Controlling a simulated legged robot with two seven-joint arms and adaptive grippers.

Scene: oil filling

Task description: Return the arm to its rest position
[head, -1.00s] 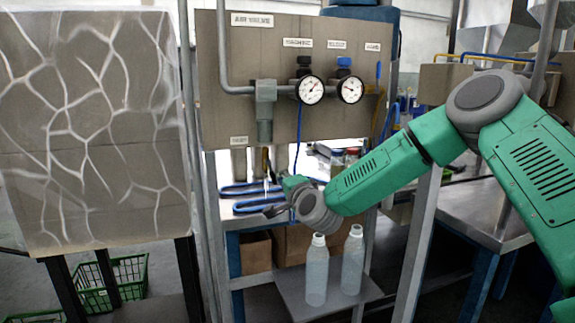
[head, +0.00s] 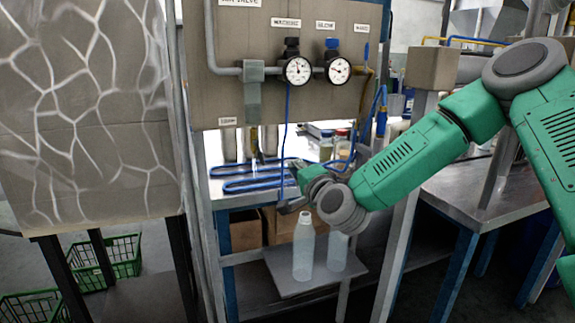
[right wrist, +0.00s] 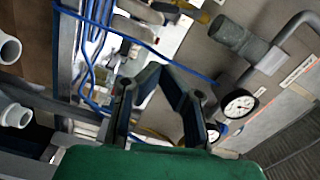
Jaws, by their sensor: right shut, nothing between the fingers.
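My right arm, green with grey joints, comes in from the right in the head view. Its dark right gripper (head: 284,207) is above and slightly left of two translucent white bottles, apart from them. In the right wrist view the fingers (right wrist: 157,72) meet at their tips and hold nothing. The front bottle (head: 303,250) and the rear bottle (head: 338,254) stand upright on a small metal shelf (head: 290,288). The rear bottle's top is hidden behind my wrist. Pale bottle openings (right wrist: 15,115) show at the left of the right wrist view. My left gripper is not in view.
A brown panel (head: 225,105) with two gauges (head: 298,71) and pipes stands behind the arm. Blue hoses (head: 250,184) lie on the bench below it. A metal table (head: 465,200) is at right. A white-veined board (head: 90,120) and green baskets (head: 122,255) are at left.

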